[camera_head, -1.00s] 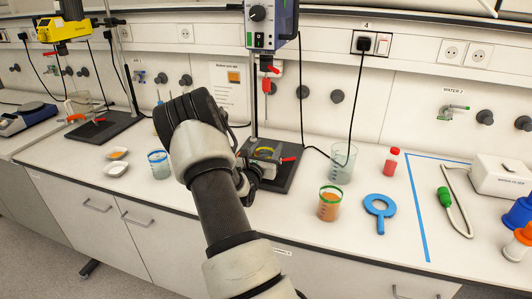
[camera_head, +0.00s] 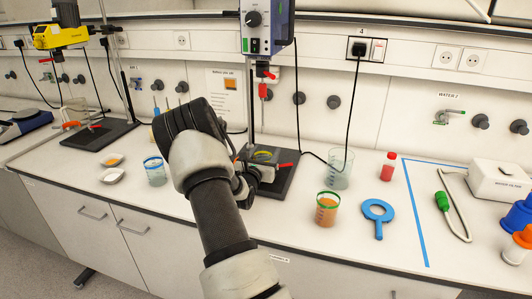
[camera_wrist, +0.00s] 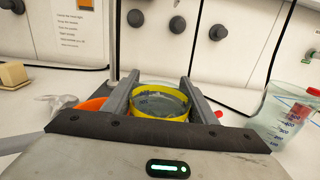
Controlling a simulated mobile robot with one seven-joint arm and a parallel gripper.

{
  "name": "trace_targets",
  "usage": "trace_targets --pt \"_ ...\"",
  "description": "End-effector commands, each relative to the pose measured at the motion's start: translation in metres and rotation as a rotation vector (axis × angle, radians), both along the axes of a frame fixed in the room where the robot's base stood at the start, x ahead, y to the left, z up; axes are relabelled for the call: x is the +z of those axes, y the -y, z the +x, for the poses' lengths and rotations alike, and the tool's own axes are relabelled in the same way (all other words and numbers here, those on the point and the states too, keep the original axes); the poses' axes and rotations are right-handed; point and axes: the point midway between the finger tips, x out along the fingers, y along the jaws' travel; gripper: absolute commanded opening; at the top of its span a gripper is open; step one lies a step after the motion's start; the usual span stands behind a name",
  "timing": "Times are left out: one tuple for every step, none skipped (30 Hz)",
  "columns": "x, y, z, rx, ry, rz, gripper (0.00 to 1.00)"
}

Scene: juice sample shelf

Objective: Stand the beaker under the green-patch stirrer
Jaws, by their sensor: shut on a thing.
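My gripper (camera_wrist: 160,88) is shut on a beaker with a yellow rim (camera_wrist: 160,112), one finger on each side. The beaker looks upright. In the head view the yellow-rimmed beaker (camera_head: 263,154) is over the dark base plate (camera_head: 284,178) of the blue-and-white stirrer (camera_head: 266,28), close to its upright rod. A small green patch shows on that stirrer's front. My gripper and arm hide the beaker's lower part, so I cannot tell whether it touches the plate.
A yellow stirrer (camera_head: 60,34) stands at the far left. A blue-rimmed beaker (camera_head: 155,171), an orange-filled green-rimmed beaker (camera_head: 326,210), a larger clear beaker (camera_head: 340,170), a red-capped bottle (camera_head: 388,167) and a blue ring tool (camera_head: 378,215) stand or lie on the bench.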

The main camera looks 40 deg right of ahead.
Motion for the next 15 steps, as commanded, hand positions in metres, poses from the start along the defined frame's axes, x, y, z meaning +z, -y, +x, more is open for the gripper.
trace_targets --pt "-0.0007 0.0002 0.0001 0.0 0.001 -0.002 0.16" --pt "-0.0012 0.0002 0.0001 0.0 0.001 -0.002 0.16" --pt "-0.0018 0.0002 0.0001 0.0 0.001 -0.002 0.16" --pt "-0.0022 0.0003 0.0 0.0 0.001 -0.002 0.16" --pt "-0.0025 0.0003 0.0 0.0 0.001 -0.002 0.16" --pt "-0.0028 0.0003 0.0 0.0 0.001 -0.002 0.16" --pt "-0.0029 0.0003 0.0 0.0 0.001 -0.002 0.16" --pt "-0.0028 0.0003 0.0 0.0 0.001 -0.002 0.16" --pt "-0.0028 0.0003 0.0 0.0 0.001 -0.002 0.16" --pt "-0.0027 0.0003 0.0 0.0 0.001 -0.002 0.16" --pt "-0.0026 0.0003 0.0 0.0 0.001 -0.002 0.16" --pt "-0.0025 0.0003 0.0 0.0 0.001 -0.002 0.16" --pt "-0.0025 0.0003 0.0 0.0 0.001 -0.002 0.16" --pt "-0.0025 0.0003 0.0 0.0 0.001 -0.002 0.16" --pt "-0.0025 0.0003 0.0 0.0 0.001 -0.002 0.57"
